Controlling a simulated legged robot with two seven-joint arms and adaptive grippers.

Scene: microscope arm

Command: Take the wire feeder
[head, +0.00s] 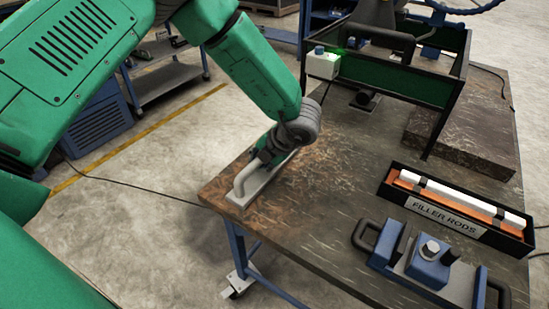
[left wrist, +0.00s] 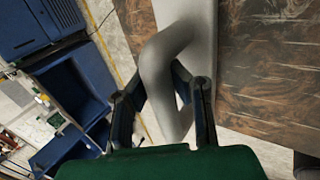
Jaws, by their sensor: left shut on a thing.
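My left gripper (head: 263,158) is at the near left corner of the brown workbench, shut on a curved grey handle (head: 240,183). The handle rises from a narrow flat grey plate (head: 262,190) that lies along the bench edge. In the left wrist view the two dark fingers (left wrist: 157,72) are on either side of the thick grey bar (left wrist: 155,50); the far part of the plate is hidden by the gripper in the head view. A blue and grey device (head: 430,263) with dark side handles stands at the near right. I cannot tell which of these is the wire feeder. My right gripper is not in view.
The brown bench (head: 310,215) is clear in its front middle. A black tray labelled filler rods (head: 445,217) lies at the right. A dark frame with a white box (head: 322,64) stands at the back. A blue cart (head: 165,80) stands on the floor beyond my arm.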

